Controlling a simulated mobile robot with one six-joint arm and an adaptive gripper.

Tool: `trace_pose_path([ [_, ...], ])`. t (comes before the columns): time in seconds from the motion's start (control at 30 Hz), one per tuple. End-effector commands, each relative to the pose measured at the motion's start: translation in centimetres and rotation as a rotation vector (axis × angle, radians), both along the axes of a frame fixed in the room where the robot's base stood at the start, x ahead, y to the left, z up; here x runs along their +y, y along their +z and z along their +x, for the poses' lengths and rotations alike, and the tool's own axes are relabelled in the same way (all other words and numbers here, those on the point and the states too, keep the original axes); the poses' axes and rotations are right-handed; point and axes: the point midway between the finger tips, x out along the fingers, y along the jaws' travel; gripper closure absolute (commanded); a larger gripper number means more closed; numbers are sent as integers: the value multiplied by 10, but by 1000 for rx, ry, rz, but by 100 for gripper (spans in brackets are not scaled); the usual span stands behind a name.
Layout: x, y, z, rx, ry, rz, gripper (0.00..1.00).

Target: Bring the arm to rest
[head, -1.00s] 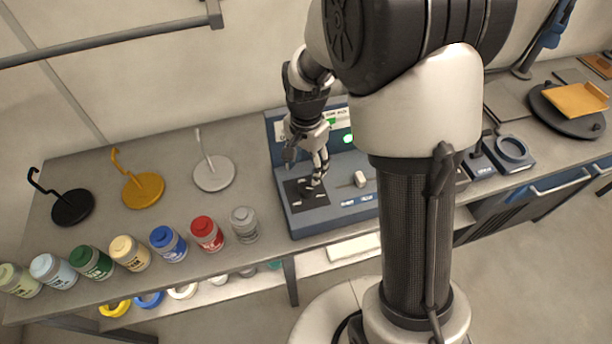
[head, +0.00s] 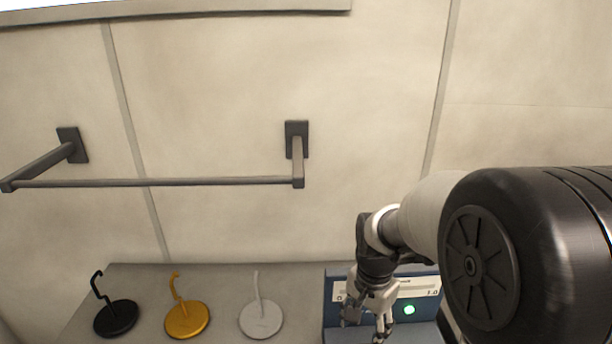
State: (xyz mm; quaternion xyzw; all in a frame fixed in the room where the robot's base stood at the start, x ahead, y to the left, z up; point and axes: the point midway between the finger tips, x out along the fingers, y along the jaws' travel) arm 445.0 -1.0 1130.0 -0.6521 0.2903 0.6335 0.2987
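My gripper (head: 367,328) points down in front of a blue machine (head: 338,292) with a pale display strip and a lit green light (head: 409,309). Its fingers are spread apart and nothing shows between them. The fingertips are near the bottom edge of the head view. My arm reaches in from the right, with its large dark joint close to the camera. The machine's lower part is cut off by the frame or hidden by my arm.
A black hook stand (head: 116,319), a yellow hook stand (head: 187,320) and a white hook stand (head: 261,319) stand on the grey bench (head: 140,280), left of the machine. A dark rail (head: 180,182) juts from the wall above them. The bench's front is out of view.

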Motion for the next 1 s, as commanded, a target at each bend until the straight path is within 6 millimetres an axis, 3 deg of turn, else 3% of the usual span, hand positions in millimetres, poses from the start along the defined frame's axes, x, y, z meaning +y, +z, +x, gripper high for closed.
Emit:
trace_pose_path([
  [0.2,0,60,-53,-119,243,-23,46],
  [0.4,0,91,-116,-224,491,-72,46],
  [0.6,0,96,-172,-309,707,-138,46],
  [0.7,0,94,-190,-333,780,-164,46],
  [1.0,0,92,-204,-353,845,-189,46],
])
